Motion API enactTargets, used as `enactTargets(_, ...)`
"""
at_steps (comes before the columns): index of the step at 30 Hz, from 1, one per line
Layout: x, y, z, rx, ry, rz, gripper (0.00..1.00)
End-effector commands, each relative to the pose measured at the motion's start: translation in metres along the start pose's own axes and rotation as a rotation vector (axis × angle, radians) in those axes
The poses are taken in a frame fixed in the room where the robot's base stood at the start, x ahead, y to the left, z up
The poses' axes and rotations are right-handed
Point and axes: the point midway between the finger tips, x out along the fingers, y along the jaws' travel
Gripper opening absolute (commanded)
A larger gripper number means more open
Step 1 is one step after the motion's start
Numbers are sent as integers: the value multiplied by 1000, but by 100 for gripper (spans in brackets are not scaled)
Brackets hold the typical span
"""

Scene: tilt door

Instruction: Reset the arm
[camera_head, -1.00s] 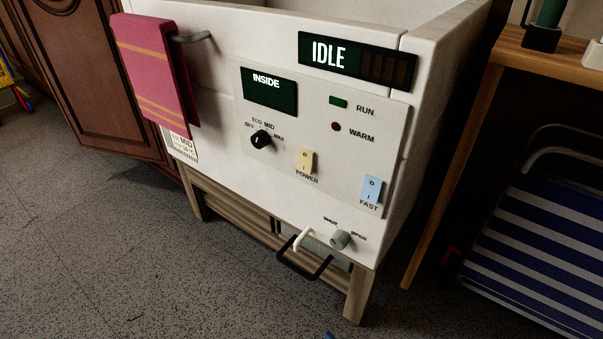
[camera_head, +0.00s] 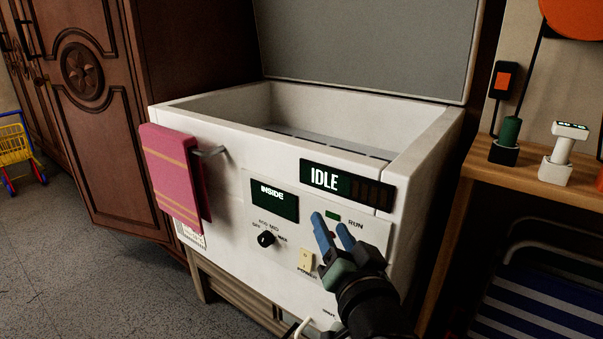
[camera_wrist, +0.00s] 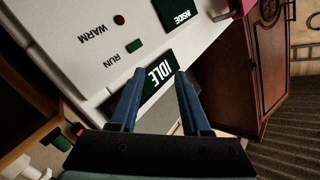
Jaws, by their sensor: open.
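My gripper (camera_head: 332,221) is in front of the right part of the white machine's front panel in the head view, and it is open and empty. Its two blue fingers also show in the wrist view (camera_wrist: 155,80), apart, with the IDLE display (camera_wrist: 158,77) seen between them. The white machine (camera_head: 225,120) stands with its grey lid (camera_head: 365,45) raised and its basin open. My gripper and wrist hide the lower right of the panel in the head view. I cannot tell whether the fingers touch the panel.
A pink towel (camera_head: 170,175) hangs on a bar at the machine's left. A wooden shelf (camera_head: 530,180) with small devices stands close on the right. A wooden cabinet (camera_head: 90,110) is at the left. The floor (camera_head: 90,260) at front left is clear.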

Motion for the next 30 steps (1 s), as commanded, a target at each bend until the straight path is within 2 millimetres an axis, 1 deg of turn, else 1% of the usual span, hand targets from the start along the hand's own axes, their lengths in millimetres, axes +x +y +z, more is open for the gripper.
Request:
enactTargets(1,-6,-31,-37,-73,70,-17,47)
enactTargets(2,-10,-46,-54,-115,112,-23,47)
enactTargets(3,-17,-65,-77,-167,170,-31,47)
enactTargets(5,-30,-95,-110,-242,257,-42,47)
enactTargets(6,-40,-115,-131,-289,316,-47,47)
enactTargets(8,-59,-144,-161,-355,410,-55,47)
enactTargets(9,-73,-164,-180,-395,473,-60,47)
enactTargets(11,-97,-192,-208,-452,570,-66,47)
enactTargets(12,-115,-210,-225,-487,637,-70,47)
enactTargets(14,-144,-237,-249,-534,739,-72,47)
enactTargets(15,-165,-254,-264,-562,809,-73,47)
enactTargets(17,-199,-278,-284,-600,916,-72,47)
enactTargets(18,-196,-286,-302,-601,904,-65,47)
enactTargets(30,-198,-350,-406,-597,892,-64,47)
